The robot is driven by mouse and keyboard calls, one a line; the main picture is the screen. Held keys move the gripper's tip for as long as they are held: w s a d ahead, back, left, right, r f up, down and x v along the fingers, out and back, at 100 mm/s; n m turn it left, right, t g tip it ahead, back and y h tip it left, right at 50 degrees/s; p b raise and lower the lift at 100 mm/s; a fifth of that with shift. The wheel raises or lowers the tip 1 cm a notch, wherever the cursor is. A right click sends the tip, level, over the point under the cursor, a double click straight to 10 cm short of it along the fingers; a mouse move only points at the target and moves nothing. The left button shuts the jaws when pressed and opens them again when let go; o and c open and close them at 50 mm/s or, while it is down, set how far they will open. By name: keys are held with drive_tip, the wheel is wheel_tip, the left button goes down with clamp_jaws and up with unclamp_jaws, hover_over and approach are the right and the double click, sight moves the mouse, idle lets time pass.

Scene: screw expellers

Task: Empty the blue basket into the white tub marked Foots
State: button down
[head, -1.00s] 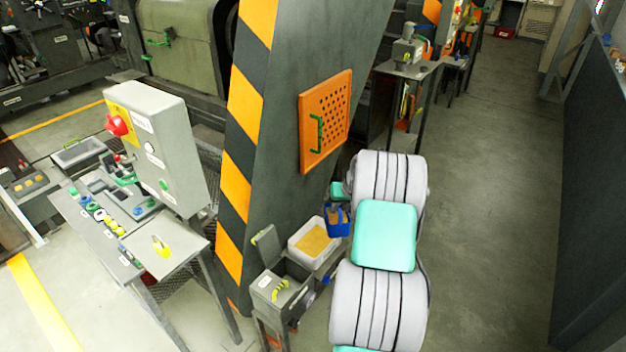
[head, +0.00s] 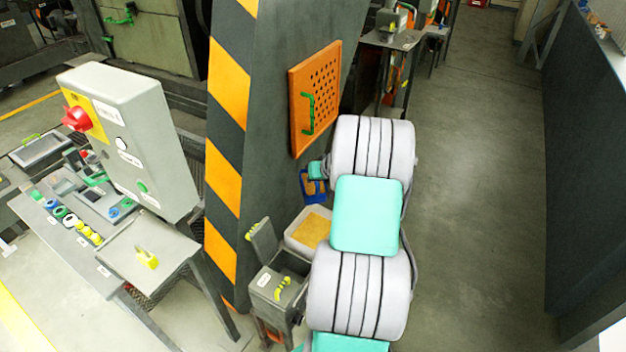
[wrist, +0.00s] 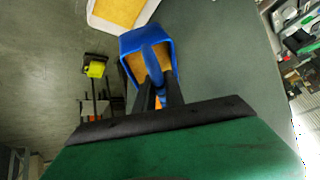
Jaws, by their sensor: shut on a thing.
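The blue basket (head: 309,198) hangs from my gripper in the head view, raised above the back of the white tub and partly hidden by my arm. In the wrist view the basket (wrist: 127,44) shows yellow-orange material inside. My gripper (wrist: 158,88) is shut on its blue handle. The white tub (head: 292,241) holds a flat layer of yellow-orange material; my arm hides its right side. Its rim and contents also show at the top of the wrist view (wrist: 92,18). I cannot read a Foots mark on it.
A grey lidded box (head: 270,291) stands in front of the tub. A striped machine column (head: 228,130) with an orange perforated panel (head: 302,100) rises behind. A control box (head: 140,135) and a grey bench (head: 150,255) are at left. Floor at right is clear.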

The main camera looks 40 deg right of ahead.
sight(318, 194)
drive_tip(key=s+f+t+b, duration=0.1)
drive_tip(key=b, duration=0.2)
drive_tip(key=s+f+t+h+b, duration=0.1)
drive_tip(key=t+b, duration=0.1)
drive_tip(key=b, duration=0.2)
drive_tip(key=shift+a+f+t, duration=0.1)
drive_tip(key=shift+a+t, duration=0.2)
drive_tip(key=shift+a, duration=0.1)
drive_tip(key=f+t+b, duration=0.1)
drive_tip(key=b, duration=0.2)
drive_tip(key=t+h+b, duration=0.1)
drive_tip(key=b, duration=0.3)
drive_tip(key=shift+s+a+f+n, duration=0.15)
drive_tip(key=shift+s+f+n, duration=0.15)
drive_tip(key=shift+s+f, duration=0.05)
drive_tip(key=f+t+b, duration=0.1)
drive_tip(key=b, duration=0.4)
drive_tip(key=s+f+t+h+b, duration=0.1)
drive_tip(key=t+b, duration=0.1)
drive_tip(key=b, duration=0.3)
drive_tip(key=shift+a+n, duration=0.2)
drive_tip(key=shift+n, duration=0.1)
drive_tip(key=t+b, duration=0.1)
drive_tip(key=b, duration=0.4)
drive_tip(key=shift+s+a+f+h, duration=0.1)
drive_tip(key=shift+f+h, duration=0.2)
drive_tip(key=shift+f, duration=0.1)
drive_tip(key=shift+f+t+b, duration=0.1)
drive_tip(key=shift+t+b, duration=0.3)
drive_tip(key=shift+b, duration=0.7)
